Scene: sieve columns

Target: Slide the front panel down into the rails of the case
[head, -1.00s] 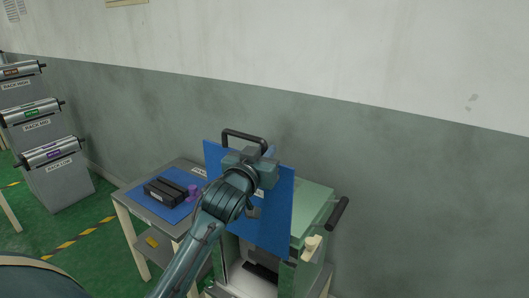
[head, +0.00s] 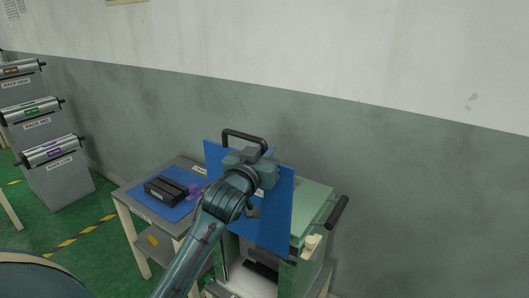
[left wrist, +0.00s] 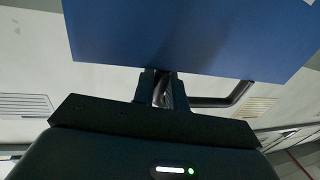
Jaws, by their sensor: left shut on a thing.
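The front panel (head: 225,165) is a blue sheet with a black bar handle (head: 240,134) at its top edge. My left gripper (head: 262,160) is shut on this handle. The left wrist view shows the fingers (left wrist: 162,92) closed around the dark bar beside the panel (left wrist: 190,35). The panel stands upright in front of the green case (head: 314,196), its lower edge above the bottom of the open front. The rails are mostly hidden by panel and arm, so I cannot tell whether the edges sit in them. My right gripper is out of view.
Left of the case, a small table carries a blue mat (head: 150,204) with a black block (head: 166,189) and a purple part (head: 196,191). A black handle (head: 337,212) and a cream part (head: 312,242) are at the case's right. Labelled grey racks stand far left.

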